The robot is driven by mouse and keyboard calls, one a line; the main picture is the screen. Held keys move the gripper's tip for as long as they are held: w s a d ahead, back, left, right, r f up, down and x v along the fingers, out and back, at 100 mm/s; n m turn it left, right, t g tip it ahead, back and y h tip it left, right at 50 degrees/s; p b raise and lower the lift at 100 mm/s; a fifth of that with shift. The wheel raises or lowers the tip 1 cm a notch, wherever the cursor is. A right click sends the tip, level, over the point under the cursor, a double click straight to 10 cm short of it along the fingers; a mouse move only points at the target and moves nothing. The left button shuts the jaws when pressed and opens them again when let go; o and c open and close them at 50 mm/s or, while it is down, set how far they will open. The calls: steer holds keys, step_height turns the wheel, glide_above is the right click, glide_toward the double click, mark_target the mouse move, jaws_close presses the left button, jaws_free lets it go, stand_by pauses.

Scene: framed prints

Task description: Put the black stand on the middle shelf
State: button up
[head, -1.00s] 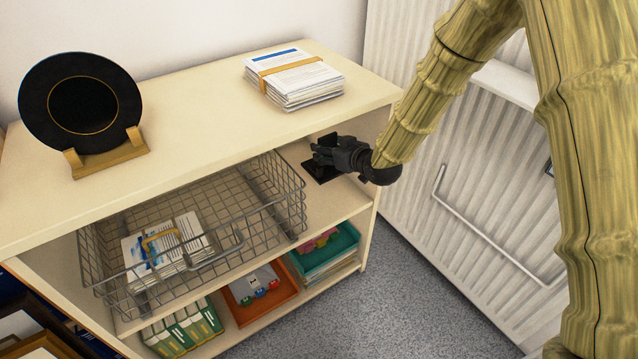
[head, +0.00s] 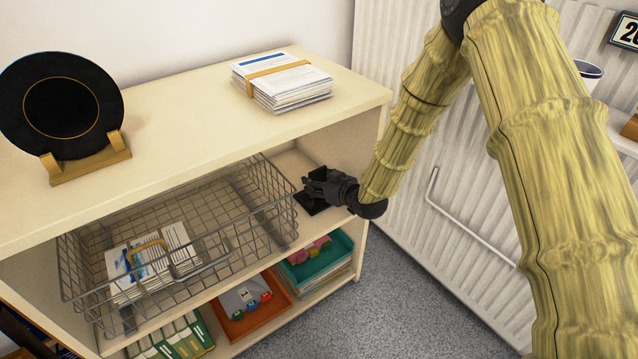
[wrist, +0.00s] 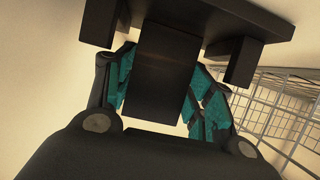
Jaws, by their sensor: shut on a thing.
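The black stand (head: 309,204) is in the right end of the middle shelf (head: 292,166), to the right of the wire basket. My gripper (head: 318,187) reaches in from the right, shut on the stand and partly covering it. In the wrist view the stand's dark post (wrist: 160,68) is between the teal-padded fingers of my gripper (wrist: 165,95), with its wider dark plate across the top. The stand's base looks flat and at or just above the shelf; I cannot tell whether it touches.
The wire basket (head: 272,222) with papers fills the left and middle of that shelf. The top board (head: 190,125) overhangs, bearing a black plate (head: 62,105) on a wooden holder and a strapped paper stack (head: 282,80). A ribbed radiator (head: 460,190) stands at right.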

steer(key=o, duration=1.2)
steer(key=shift+f, duration=0.1)
steer(key=shift+s+d+r, duration=0.15)
steer(key=shift+s+r, duration=0.05)
steer(key=shift+r, duration=0.1)
steer(key=p+v, duration=0.3)
steer(key=v, duration=0.8)
steer(key=shift+s+d, duration=0.1)
steer(key=shift+s, duration=0.15)
